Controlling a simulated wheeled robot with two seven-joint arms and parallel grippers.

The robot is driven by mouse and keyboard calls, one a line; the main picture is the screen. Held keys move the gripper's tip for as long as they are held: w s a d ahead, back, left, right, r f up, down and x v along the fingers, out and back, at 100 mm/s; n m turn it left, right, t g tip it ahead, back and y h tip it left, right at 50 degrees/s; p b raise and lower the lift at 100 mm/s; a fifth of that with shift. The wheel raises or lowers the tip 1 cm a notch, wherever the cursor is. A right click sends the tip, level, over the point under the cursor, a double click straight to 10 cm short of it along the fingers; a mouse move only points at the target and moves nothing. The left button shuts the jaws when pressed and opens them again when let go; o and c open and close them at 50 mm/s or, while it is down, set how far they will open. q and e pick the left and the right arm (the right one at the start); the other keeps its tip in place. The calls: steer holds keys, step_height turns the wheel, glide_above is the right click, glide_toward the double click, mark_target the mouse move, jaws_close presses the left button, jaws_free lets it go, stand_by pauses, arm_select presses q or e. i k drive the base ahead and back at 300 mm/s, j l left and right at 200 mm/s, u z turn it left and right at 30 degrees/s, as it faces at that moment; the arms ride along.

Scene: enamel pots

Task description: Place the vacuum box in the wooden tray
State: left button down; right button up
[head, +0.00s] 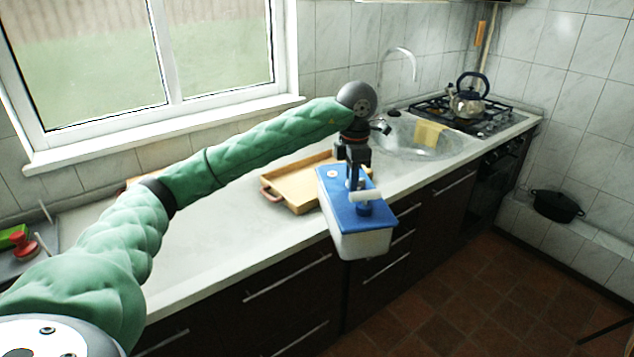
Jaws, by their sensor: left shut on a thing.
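The vacuum box (362,243) is a white container with a blue lid. My left gripper (357,190) is shut on it at the lid and holds it up in front of the counter's front edge. The wooden tray (290,186) lies on the counter behind the box and to its left, with a handle at its left end. The box and gripper hide the tray's right part. The visible part of the tray is empty. My right gripper is not in view.
A sink (400,140) with a yellowish block (430,134) and a tap lies to the right. A kettle (467,101) stands on the gas hob (490,120). A black pot (556,205) sits at far right.

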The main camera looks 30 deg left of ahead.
mark_target(311, 184)
steer(key=i+j, duration=0.3)
steer(key=i, duration=0.15)
steer(key=i+j, duration=0.35)
steer(key=i, duration=0.1)
